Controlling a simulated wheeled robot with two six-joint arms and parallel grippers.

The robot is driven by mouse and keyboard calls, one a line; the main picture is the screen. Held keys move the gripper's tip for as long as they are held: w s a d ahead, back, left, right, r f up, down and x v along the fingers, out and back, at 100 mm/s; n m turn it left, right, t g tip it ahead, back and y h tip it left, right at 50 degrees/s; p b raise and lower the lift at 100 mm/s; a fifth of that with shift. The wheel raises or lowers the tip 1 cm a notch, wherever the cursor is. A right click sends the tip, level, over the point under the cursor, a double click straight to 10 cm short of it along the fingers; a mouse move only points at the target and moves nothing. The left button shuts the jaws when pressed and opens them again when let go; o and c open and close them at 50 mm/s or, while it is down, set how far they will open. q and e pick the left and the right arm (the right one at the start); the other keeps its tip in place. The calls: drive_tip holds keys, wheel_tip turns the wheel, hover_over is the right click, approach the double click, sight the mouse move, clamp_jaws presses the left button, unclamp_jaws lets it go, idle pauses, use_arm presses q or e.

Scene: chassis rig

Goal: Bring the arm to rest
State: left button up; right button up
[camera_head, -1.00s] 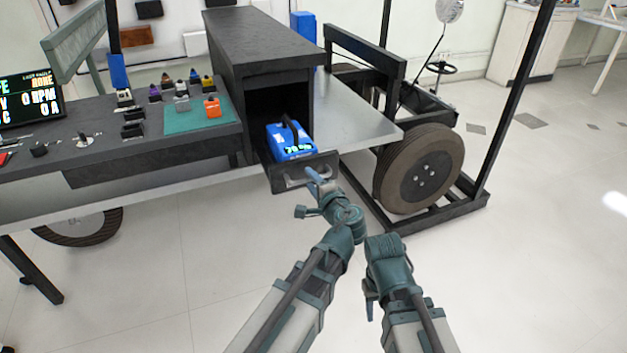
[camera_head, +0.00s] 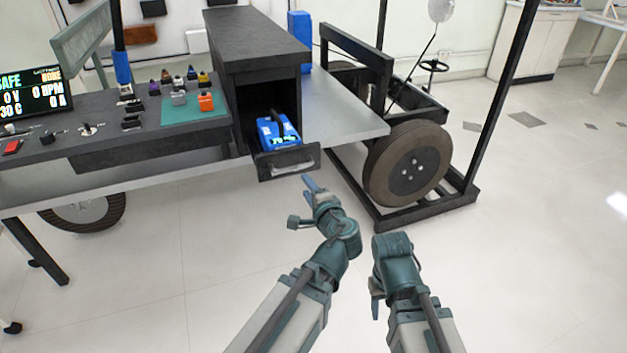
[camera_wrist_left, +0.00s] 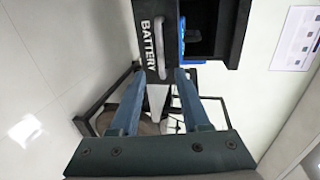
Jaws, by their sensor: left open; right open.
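My left gripper (camera_head: 311,188) is in front of the pulled-out drawer in the head view, apart from it. In the left wrist view its two blue fingers (camera_wrist_left: 168,76) are spread with nothing between them. The drawer front (camera_head: 290,162) has a metal handle and also shows in the left wrist view, lettered BATTERY (camera_wrist_left: 149,45). A blue battery (camera_head: 278,131) with a lit display sits in the open drawer of the black cabinet (camera_head: 258,45). My right arm (camera_head: 396,265) is at lower middle, pointing away from the camera; its fingers are mostly hidden.
A bench (camera_head: 90,150) with a teal mat, small coloured connectors and a readout screen (camera_head: 32,93) showing SAFE stands at left. A black frame with a wheel (camera_head: 408,163) stands right of the cabinet. The floor in front is clear.

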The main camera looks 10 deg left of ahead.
use_arm(q)
drive_tip(key=s+d+f+n+g+h, duration=0.2)
drive_tip(key=s+f+n+g, duration=0.4)
drive_tip(key=f, duration=0.5)
drive_tip(key=s+d+f+n+g+h, duration=0.1)
drive_tip(key=s+d+f+g+h, duration=0.5)
drive_tip(key=s+d, duration=0.45)
wheel_tip(320, 180, up, 30)
drive_tip(key=s+g+p, duration=0.1)
drive_tip(key=s+p, duration=0.1)
drive_tip(key=p, duration=2.8)
drive_tip(key=shift+s+a+r+p, duration=0.2)
drive_tip(key=shift+a+p, duration=0.2)
drive_tip(key=shift+a, duration=0.05)
